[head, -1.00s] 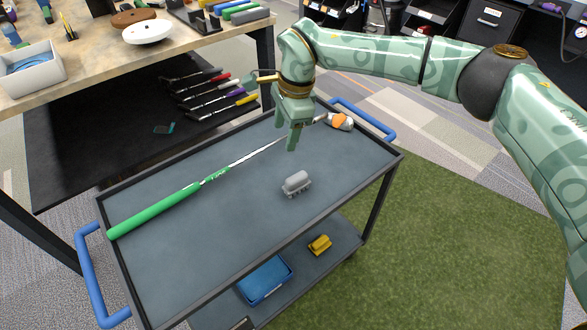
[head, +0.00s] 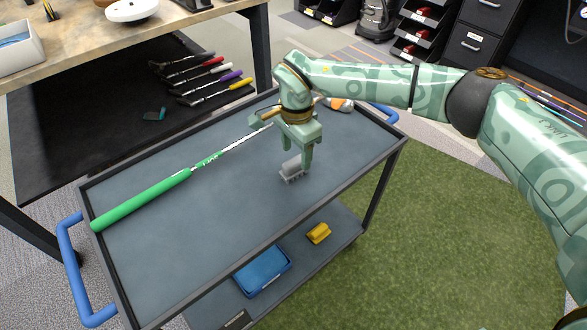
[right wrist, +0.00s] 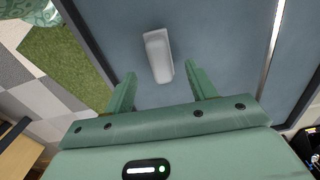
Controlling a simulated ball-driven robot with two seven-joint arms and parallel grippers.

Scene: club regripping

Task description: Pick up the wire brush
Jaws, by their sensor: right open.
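The wire brush (head: 291,172), a small grey block with a rounded top and a bristly underside, lies on the cart's top tray (head: 215,235). My right gripper (head: 296,154) is open and empty, just above and behind the brush, partly covering it in the head view. In the right wrist view the brush (right wrist: 158,55) lies ahead of and between the two spread fingers (right wrist: 160,82). The jaws do not appear closed on it. My left gripper is not in view.
A golf club with a green grip (head: 140,200) lies along the tray's far side, its shaft passing behind my right gripper. The cart's raised rim surrounds the tray. A blue box (head: 262,273) and a yellow object (head: 318,233) sit on the lower shelf. The tray's front left is clear.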

